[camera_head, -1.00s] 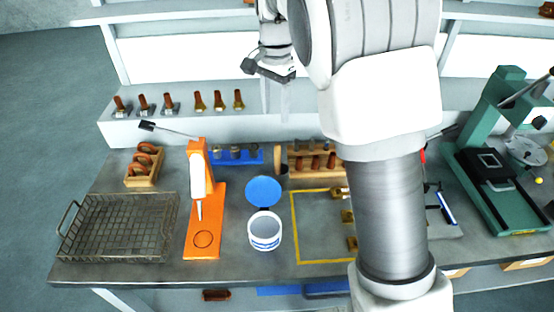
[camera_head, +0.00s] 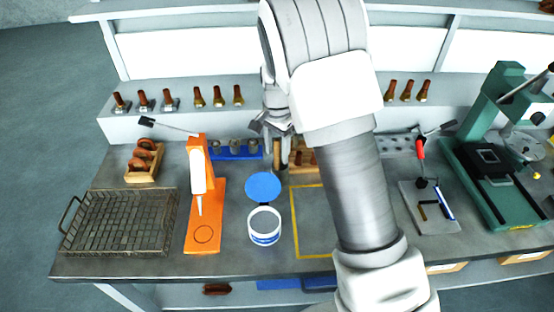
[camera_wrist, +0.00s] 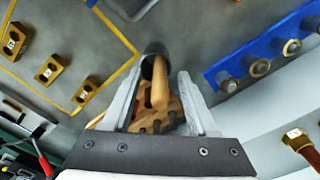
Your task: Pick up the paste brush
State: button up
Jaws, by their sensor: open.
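In the wrist view my gripper (camera_wrist: 162,76) is open, with one finger on each side of the handle. I cannot tell whether either finger touches it.
A wooden rack (camera_head: 304,160) stands just beside the brush. A blue rail with several grey pieces (camera_head: 236,151) is to the left. A white tub (camera_head: 264,227), blue disc (camera_head: 263,187) and orange stand (camera_head: 206,230) are in front. My arm hides part of the yellow-outlined area.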

notch_tip(320, 180, down, 2)
jog(key=shift+f, duration=0.1)
grip_shut()
dwell(0.4)
